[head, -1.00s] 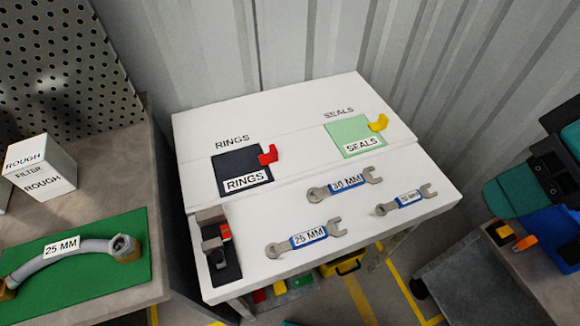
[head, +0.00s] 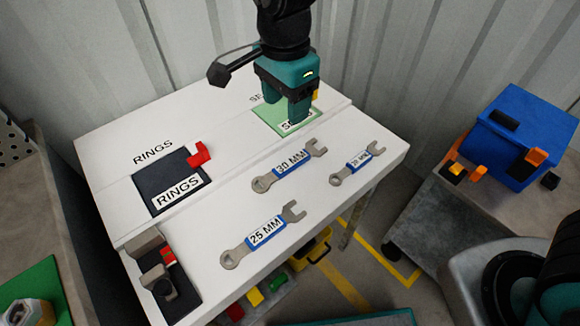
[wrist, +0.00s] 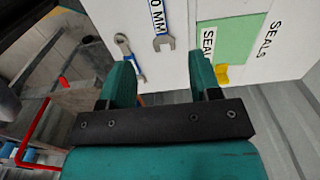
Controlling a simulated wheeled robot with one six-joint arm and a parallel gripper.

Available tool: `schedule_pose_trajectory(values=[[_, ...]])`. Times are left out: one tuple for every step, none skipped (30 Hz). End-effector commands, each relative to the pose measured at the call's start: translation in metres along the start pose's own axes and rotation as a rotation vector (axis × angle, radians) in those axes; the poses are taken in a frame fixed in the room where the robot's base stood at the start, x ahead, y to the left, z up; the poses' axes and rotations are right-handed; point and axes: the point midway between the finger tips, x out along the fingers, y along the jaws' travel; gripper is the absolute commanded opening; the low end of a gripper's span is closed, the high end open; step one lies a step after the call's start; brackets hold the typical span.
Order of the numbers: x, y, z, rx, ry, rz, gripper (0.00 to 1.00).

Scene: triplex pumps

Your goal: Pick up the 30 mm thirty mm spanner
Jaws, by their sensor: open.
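The 30 mm spanner (head: 290,166) lies flat on the white worktop, a grey open-ended wrench with a blue band and a "30 MM" label, its open jaw pointing to the upper right. In the wrist view its open jaw and part of its label show at the top (wrist: 163,42). My gripper (head: 299,118) is open and empty. In the head view it appears over the green SEALS mat, behind the spanner and apart from it. In the wrist view its two fingers (wrist: 161,65) point toward the worktop.
The 25 mm spanner (head: 264,235) lies nearer the front, and a smaller spanner (head: 357,163) lies to the right. The dark RINGS mat (head: 166,180) with a red piece is left. A dark block fixture (head: 164,272) stands at the front left corner.

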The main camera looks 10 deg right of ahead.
Motion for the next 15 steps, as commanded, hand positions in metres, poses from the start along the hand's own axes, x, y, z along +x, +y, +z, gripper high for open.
schedule_pose_trajectory(values=[[0.013, 0.001, -0.001, 0.001, 0.0, 0.005, 0.57], [0.019, 0.002, -0.001, 0.001, 0.0, 0.006, 0.57], [0.029, 0.002, -0.001, 0.0, 0.0, 0.007, 0.57], [0.036, 0.002, -0.001, 0.0, 0.0, 0.006, 0.57], [0.043, 0.002, -0.001, 0.0, 0.0, 0.007, 0.57], [0.052, 0.002, -0.001, 0.0, 0.0, 0.006, 0.57], [0.059, 0.002, -0.001, 0.0, -0.001, 0.006, 0.57], [0.066, 0.002, -0.002, 0.0, -0.001, 0.006, 0.57], [0.074, 0.002, -0.002, 0.0, -0.001, 0.005, 0.57], [0.08, 0.003, -0.002, 0.0, -0.001, 0.006, 0.57], [0.085, 0.003, -0.002, 0.0, -0.001, 0.004, 0.57], [0.091, 0.003, -0.002, 0.0, -0.001, 0.005, 0.57], [0.094, 0.002, -0.002, 0.0, -0.001, 0.004, 0.57], [0.097, 0.002, -0.002, 0.0, -0.001, 0.002, 0.57], [0.1, 0.002, -0.002, 0.0, -0.001, 0.003, 0.57]])
